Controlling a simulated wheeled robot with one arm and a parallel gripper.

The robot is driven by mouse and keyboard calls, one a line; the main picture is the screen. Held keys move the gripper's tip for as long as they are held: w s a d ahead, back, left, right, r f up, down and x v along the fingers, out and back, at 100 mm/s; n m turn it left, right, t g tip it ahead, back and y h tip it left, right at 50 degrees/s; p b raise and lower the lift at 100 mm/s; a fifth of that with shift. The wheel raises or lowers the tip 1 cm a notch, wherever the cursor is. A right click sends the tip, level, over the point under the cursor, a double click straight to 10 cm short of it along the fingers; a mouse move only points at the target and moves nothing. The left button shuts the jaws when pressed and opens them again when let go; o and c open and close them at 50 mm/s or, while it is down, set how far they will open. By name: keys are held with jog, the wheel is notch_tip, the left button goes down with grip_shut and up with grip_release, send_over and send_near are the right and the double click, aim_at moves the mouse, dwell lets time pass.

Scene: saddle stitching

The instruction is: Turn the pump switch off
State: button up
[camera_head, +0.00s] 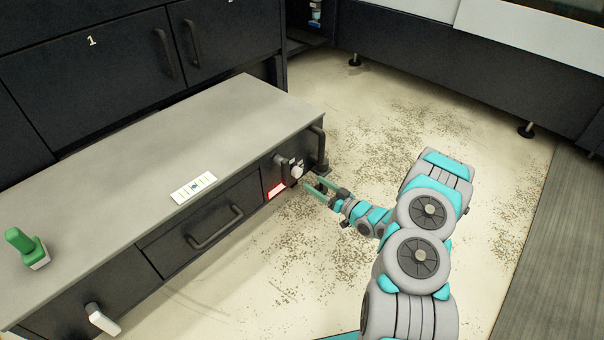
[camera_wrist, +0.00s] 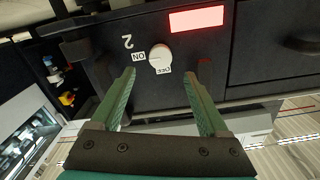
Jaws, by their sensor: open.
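The pump switch is a white round knob (camera_wrist: 160,57) on the dark front panel, between an ON label and another small label that looks like OFF, in the wrist view. A thin mark on the knob seems to face the ON label. The knob also shows small at the right end of the bench front in the head view (camera_head: 297,171). My gripper (camera_wrist: 159,76) is open and empty, its two green fingers pointing at the panel on either side of the knob, apparently without touching it. In the head view my gripper (camera_head: 316,186) is just right of the knob.
A lit red panel (camera_wrist: 196,19) sits beside the knob. The bench (camera_head: 250,115) carries a marked white card (camera_head: 194,187) and a green-handled tool (camera_head: 28,247). A drawer handle (camera_head: 214,228) and a corner handle (camera_head: 319,148) stick out. The speckled floor around my arm is clear.

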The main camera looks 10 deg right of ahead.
aim_at(299, 173)
jog(key=shift+b+x, duration=0.45)
jog(key=shift+x, duration=3)
grip_shut()
